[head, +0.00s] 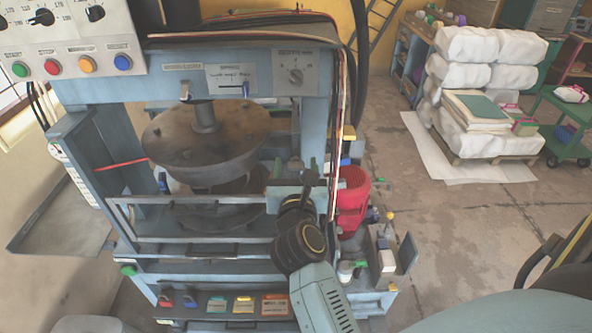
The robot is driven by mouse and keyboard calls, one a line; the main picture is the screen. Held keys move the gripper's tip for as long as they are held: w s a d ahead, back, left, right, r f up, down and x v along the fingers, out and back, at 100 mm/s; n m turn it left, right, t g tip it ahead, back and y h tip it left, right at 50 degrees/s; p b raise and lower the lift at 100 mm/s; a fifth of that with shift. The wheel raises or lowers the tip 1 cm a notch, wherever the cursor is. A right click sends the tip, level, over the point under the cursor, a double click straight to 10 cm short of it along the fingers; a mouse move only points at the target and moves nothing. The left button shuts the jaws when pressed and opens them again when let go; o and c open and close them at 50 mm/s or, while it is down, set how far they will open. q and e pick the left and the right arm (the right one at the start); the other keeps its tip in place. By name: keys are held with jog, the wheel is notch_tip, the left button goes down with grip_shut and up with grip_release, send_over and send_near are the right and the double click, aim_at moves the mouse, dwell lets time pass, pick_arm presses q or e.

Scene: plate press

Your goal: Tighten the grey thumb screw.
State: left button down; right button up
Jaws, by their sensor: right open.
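The blue plate press (195,80) fills the left half of the head view, with a large round grey-brown plate (205,143) hanging in its frame. My right gripper (307,180) is at the press's right front, close to small green and grey parts by the right upright. It is open, and no object shows clearly between its fingers. I cannot pick out the grey thumb screw for certain; it is tiny or hidden near the gripper and wrist. My left gripper is not in view.
A front rail (190,250) crosses the press below the plate. A red bucket (353,200) stands right of my gripper. Cables (335,90) hang down the press's right side. Wrapped white bundles (480,60) sit on a pallet at the back right. The floor between is clear.

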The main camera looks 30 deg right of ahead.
notch_tip(320, 180, up, 8)
jog(key=shift+f+p, duration=0.1)
jog(key=shift+p, duration=0.6)
jog(key=shift+r, duration=0.5)
